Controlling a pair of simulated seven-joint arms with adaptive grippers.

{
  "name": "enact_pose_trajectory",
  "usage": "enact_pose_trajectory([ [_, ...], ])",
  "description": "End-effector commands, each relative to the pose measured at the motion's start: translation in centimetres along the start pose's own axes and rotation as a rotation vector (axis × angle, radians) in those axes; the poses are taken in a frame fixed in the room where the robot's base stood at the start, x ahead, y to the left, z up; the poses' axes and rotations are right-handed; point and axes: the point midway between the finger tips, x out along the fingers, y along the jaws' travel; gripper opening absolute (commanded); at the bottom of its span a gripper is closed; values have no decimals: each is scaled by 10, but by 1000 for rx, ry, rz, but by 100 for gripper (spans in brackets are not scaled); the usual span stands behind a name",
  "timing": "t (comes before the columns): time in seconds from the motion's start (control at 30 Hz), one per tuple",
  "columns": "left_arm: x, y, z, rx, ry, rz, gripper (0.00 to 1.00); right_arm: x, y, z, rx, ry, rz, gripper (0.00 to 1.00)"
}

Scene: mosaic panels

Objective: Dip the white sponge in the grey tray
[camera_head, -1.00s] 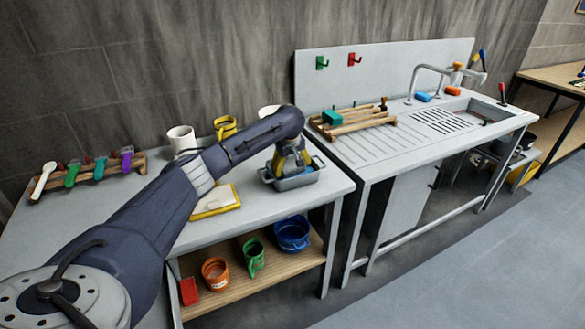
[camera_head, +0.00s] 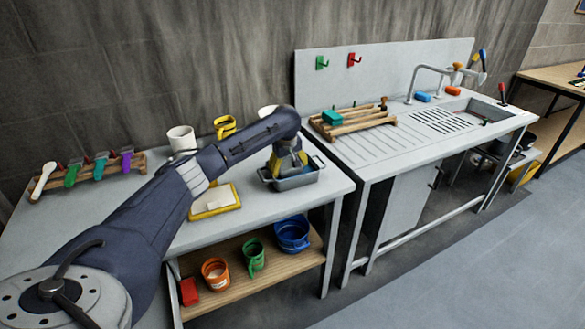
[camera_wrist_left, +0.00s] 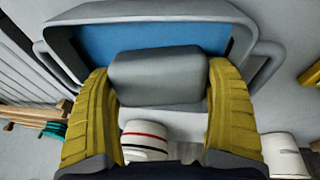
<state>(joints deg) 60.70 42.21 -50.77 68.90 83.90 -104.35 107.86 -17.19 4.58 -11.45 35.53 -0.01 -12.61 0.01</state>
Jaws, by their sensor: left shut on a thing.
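The grey tray (camera_head: 296,182) stands at the right end of the near bench. In the left wrist view its rim (camera_wrist_left: 150,13) surrounds a blue surface (camera_wrist_left: 195,36). My left gripper (camera_head: 289,166), with yellow fingers, points down into the tray. In the left wrist view the gripper (camera_wrist_left: 158,88) is shut on a block, the sponge (camera_wrist_left: 158,76), which looks grey in the shade. The sponge is over the blue surface; I cannot tell whether it touches it. In the head view the tray wall and fingers hide the sponge. My right gripper is not in view.
A yellow-edged panel with a pale top (camera_head: 216,201) lies left of the tray. A rack of coloured tools (camera_head: 88,174) is at left. The sink counter (camera_head: 365,157) is at right.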

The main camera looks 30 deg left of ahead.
Motion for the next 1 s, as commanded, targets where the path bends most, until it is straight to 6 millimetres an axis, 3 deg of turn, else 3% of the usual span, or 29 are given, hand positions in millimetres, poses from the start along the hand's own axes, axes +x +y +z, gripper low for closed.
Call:
enact_pose_trajectory([
  [1.0, -62, 10, -17, -1, 2, 2, 63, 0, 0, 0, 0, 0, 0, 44],
])
